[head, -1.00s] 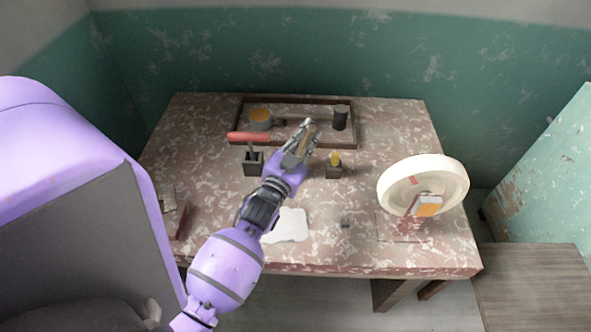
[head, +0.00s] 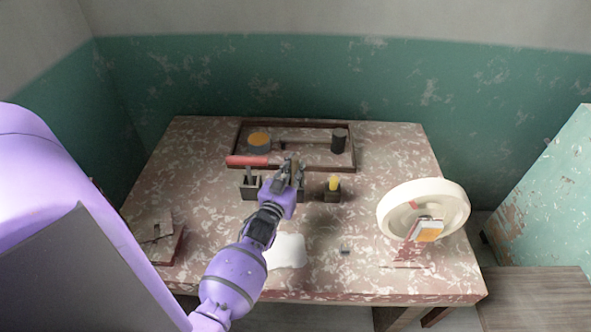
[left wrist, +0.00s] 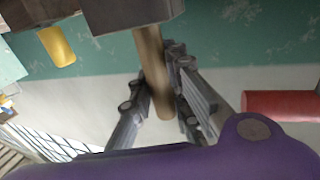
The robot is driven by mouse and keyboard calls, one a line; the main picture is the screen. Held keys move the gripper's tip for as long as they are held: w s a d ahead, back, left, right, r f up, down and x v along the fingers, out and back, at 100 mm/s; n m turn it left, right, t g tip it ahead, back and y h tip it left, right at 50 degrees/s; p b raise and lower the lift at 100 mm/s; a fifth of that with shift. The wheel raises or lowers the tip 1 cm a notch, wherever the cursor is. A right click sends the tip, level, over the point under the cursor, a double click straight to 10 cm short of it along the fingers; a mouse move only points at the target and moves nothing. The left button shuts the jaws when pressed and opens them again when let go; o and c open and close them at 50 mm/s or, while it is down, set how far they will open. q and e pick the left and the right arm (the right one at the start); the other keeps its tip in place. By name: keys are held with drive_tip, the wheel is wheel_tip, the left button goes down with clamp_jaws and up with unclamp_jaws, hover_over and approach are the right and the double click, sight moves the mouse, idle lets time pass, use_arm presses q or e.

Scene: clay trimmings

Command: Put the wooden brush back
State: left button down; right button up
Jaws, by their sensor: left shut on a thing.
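My left gripper (head: 291,170) is shut on the wooden brush (left wrist: 152,65), whose tan handle shows between the fingers in the left wrist view. One end of the brush meets a dark block (left wrist: 135,12), a holder seen upside down there. Whether the brush is in it or only in front of it I cannot tell. In the head view the gripper is between a holder with a red-handled tool (head: 247,160) and a holder with a yellow-handled tool (head: 333,183). It hides most of the brush and the middle holder. My right gripper is not in view.
A dark-rimmed tray (head: 355,150) holding a round tin (head: 259,141) and a black cup (head: 339,140) is behind. A large cream wheel (head: 440,200) stands at right. A white patch (head: 287,251) lies in front. Flat boards (head: 152,236) lie at left.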

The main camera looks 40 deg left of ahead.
use_arm(q)
drive_tip(key=shift+f, duration=0.15)
drive_tip(key=shift+f, duration=0.2)
drive_tip(key=c, duration=1.7)
unclamp_jaws()
drive_tip(key=shift+r, duration=0.15)
drive_tip(key=shift+o, duration=0.2)
drive_tip(key=shift+r, duration=0.2)
drive_tip(key=b+v, duration=0.1)
drive_tip(key=v, duration=1.1)
drive_tip(key=shift+f, duration=0.1)
